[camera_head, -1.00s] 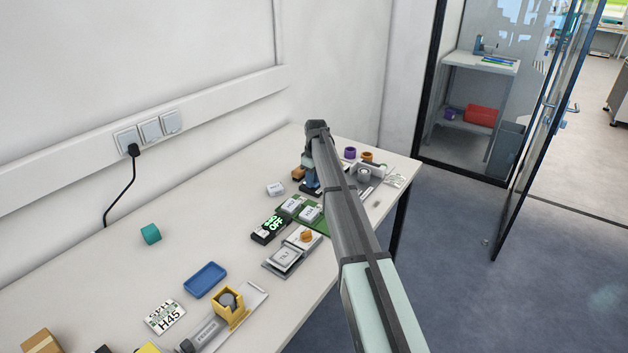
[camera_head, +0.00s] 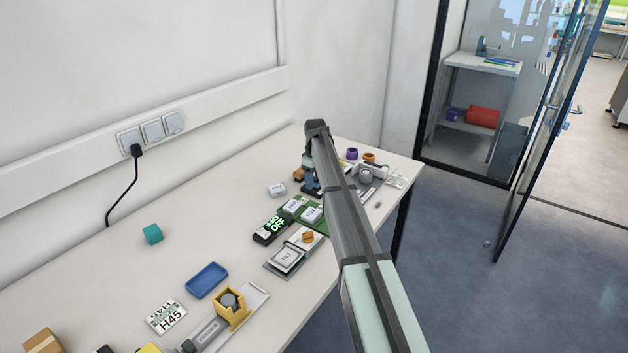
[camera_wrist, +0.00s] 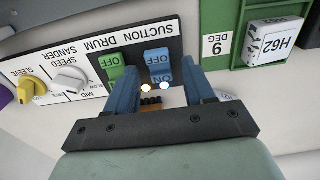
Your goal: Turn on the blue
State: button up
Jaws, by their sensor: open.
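A control panel (camera_wrist: 75,60) labelled suction, drum and sander speed shows upside down in the wrist view. Its blue switch (camera_wrist: 157,57) reads OFF on its face, with ON on the part nearer my gripper. A green switch (camera_wrist: 111,62) reading OFF sits to its left. My gripper (camera_wrist: 161,72) is open, its two blue fingers on either side of the blue switch. I cannot tell whether they touch it. In the head view my gripper (camera_head: 311,178) is low over the table's far end, partly hidden by my arm.
Yellow (camera_wrist: 28,86) and white (camera_wrist: 68,80) knobs sit left of the switches. A green tray (camera_wrist: 240,50) holds a white H62 block (camera_wrist: 274,40).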

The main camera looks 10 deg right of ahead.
aim_at(315, 185)
notch_tip(315, 185, up, 14)
jog(key=shift+s+d+f, duration=0.15)
dwell(0.4)
